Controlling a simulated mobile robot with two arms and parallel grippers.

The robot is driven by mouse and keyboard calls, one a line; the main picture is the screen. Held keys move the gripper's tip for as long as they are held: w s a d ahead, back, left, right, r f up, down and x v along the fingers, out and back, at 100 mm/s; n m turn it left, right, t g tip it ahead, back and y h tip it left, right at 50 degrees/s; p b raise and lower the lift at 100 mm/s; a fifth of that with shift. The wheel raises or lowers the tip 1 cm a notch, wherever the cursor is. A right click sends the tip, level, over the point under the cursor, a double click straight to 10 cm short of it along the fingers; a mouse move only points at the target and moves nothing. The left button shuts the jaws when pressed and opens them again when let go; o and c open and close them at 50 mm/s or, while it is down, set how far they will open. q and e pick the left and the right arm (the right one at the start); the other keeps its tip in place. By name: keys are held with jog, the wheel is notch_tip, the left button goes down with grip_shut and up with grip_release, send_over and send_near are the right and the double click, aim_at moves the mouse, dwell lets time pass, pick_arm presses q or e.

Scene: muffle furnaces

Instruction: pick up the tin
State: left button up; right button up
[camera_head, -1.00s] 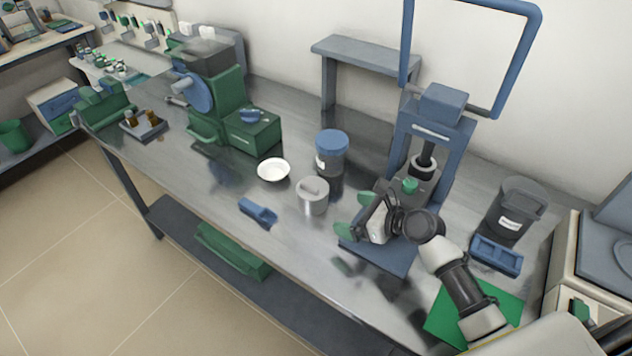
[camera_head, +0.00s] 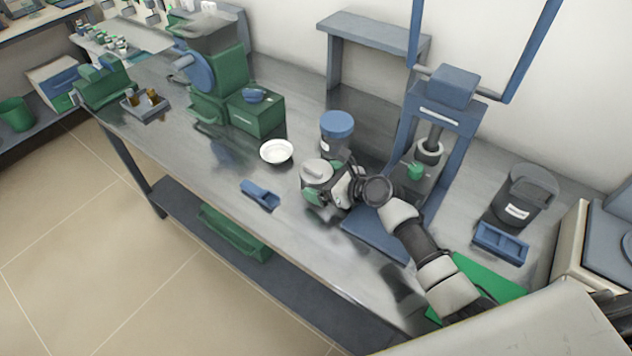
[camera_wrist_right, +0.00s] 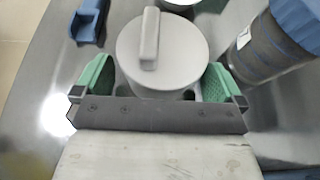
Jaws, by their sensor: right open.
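The tin (camera_head: 316,171) is a small grey cylinder with a bar handle on its lid. It stands upright on the steel bench, left of the blue press. My right gripper (camera_head: 325,190) is at the tin, its arm reaching in from the right. In the right wrist view the tin (camera_wrist_right: 162,48) lies between the two green fingers of the open gripper (camera_wrist_right: 156,82). A small gap shows beside each finger. The tin's lower part is hidden by the gripper. My left gripper is not in view.
A blue-lidded jar (camera_head: 336,132) stands close behind the tin; it also shows in the wrist view (camera_wrist_right: 275,45). A white dish (camera_head: 276,151) and a blue scoop (camera_head: 260,195) lie to the left. The blue press (camera_head: 440,130) stands to the right.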

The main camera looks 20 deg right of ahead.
aim_at(321, 168)
jog(key=shift+w+a+f, duration=0.25)
jog(key=shift+w+a, duration=0.1)
jog(key=shift+w, duration=0.1)
jog(key=shift+s, duration=0.1)
jog(key=shift+c, duration=1)
jog(key=c, duration=0.7)
jog(key=shift+r, duration=0.1)
jog(key=shift+r, duration=0.75)
notch_tip(321, 168, up, 3)
jog(key=shift+f+p, duration=0.1)
jog(key=shift+p, duration=0.45)
jog(key=s+d+r, duration=0.1)
jog(key=s+r, duration=0.1)
jog(key=s, duration=0.1)
jog(key=s+d+r, duration=0.2)
jog(key=s, duration=0.2)
jog(key=s+d+r+p, duration=0.1)
jog(key=s+r, duration=0.1)
jog(key=s, duration=0.2)
jog(key=shift+d+r, duration=0.15)
jog(key=shift+r, duration=0.15)
